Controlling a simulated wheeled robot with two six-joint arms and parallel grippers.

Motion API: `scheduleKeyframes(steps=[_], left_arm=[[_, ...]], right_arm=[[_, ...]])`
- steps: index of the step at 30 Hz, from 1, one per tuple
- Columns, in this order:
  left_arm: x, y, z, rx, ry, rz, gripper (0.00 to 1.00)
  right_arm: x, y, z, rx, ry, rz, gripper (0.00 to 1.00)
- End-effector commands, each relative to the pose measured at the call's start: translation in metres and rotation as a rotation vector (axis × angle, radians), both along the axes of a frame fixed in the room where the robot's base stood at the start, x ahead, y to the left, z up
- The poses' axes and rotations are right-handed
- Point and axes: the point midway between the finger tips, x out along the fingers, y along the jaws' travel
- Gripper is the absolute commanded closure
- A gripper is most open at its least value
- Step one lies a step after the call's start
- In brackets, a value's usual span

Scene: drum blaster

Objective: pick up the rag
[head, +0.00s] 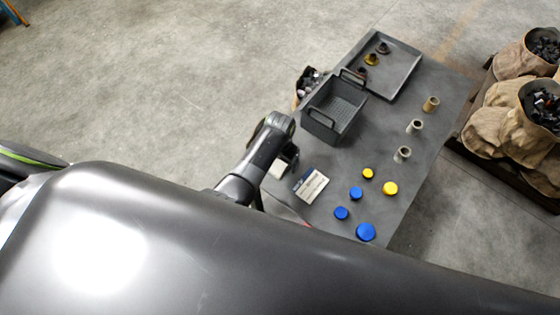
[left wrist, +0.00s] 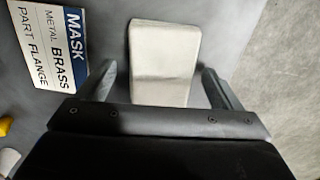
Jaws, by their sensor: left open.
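The rag (left wrist: 165,52) is a cream-white folded pad lying on the grey table in the left wrist view. It also shows in the head view (head: 278,170), partly hidden by my left arm. My left gripper (left wrist: 158,86) is open, with one finger on each side of the rag's near part and gaps between. Whether the fingers are level with it I cannot tell. In the head view my left gripper (head: 287,158) is over the table's left edge, mostly hidden by its own wrist. My right gripper is not in view.
A printed card (head: 311,186) lies right of the rag, with blue and yellow caps (head: 390,188) beyond. A dark bin (head: 334,106) and a tray (head: 400,66) with small parts stand farther back. Metal cylinders (head: 415,126) stand at the right. Sacks (head: 497,125) sit off the table.

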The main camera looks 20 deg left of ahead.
Motion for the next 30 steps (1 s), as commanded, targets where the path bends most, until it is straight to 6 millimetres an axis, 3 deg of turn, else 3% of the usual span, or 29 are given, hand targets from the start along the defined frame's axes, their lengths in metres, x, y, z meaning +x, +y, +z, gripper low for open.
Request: scheduleKeyframes(steps=[2, 12, 23, 30], left_arm=[[0.000, 0.000, 0.000, 0.000, 0.000, 0.000, 0.17], [0.000, 0.000, 0.000, 0.000, 0.000, 0.000, 0.61], [0.000, 0.000, 0.005, 0.000, -0.001, 0.000, 0.61], [0.000, 0.000, 0.030, -0.001, -0.003, 0.000, 0.61]], right_arm=[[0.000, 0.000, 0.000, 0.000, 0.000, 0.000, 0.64], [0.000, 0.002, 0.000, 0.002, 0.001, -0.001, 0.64], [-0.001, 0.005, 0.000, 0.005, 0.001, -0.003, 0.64], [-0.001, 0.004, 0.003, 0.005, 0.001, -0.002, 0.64]])
